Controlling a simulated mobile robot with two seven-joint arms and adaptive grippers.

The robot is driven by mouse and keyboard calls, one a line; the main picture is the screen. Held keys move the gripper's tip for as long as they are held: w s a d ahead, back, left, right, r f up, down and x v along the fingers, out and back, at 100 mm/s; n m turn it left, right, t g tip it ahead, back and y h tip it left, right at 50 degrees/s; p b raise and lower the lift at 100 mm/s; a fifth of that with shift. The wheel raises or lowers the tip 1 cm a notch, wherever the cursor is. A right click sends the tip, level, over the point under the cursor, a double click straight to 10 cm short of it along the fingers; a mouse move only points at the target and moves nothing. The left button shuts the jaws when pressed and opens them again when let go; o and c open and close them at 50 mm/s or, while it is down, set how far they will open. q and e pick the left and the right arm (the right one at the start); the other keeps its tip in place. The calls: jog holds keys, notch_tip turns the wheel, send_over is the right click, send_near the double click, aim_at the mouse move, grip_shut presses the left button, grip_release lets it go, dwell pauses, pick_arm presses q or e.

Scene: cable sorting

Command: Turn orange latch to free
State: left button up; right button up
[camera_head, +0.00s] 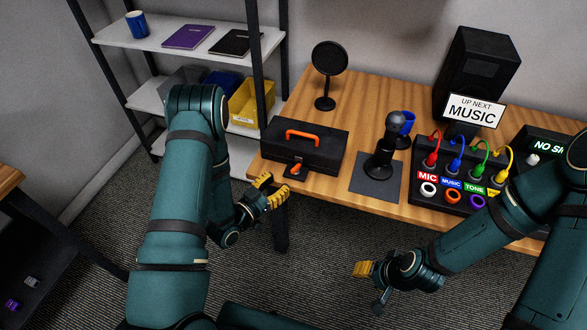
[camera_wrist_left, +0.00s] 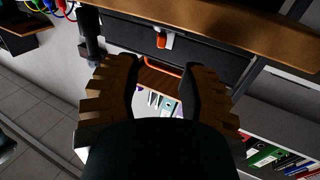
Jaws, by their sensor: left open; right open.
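A black toolbox (camera_head: 305,145) with an orange handle (camera_head: 303,134) sits at the left end of the wooden table. The orange latch (camera_head: 296,169) is on its front, low down, on a small dark plate. In the left wrist view the latch (camera_wrist_left: 161,40) shows ahead of the spread fingers, in the upper middle. My left gripper (camera_head: 268,192) is open and empty, just left of and below the latch near the table's front edge, apart from it. My right gripper (camera_head: 369,285) is open and empty, low in front of the table.
A microphone (camera_head: 384,146) stands on a dark mat right of the toolbox. A cable panel (camera_head: 455,205) with coloured plugs is farther right, partly behind my right arm. A round dark stand (camera_head: 329,62) is behind the toolbox. A shelf with a yellow bin (camera_head: 250,103) stands at left.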

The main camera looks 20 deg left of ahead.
aim_at(291, 171)
pick_arm(q)
jog(key=x, duration=0.7)
jog(key=shift+w+d+b, duration=0.1)
jog(key=shift+w+b, duration=0.25)
jog(key=shift+b, duration=0.05)
grip_shut()
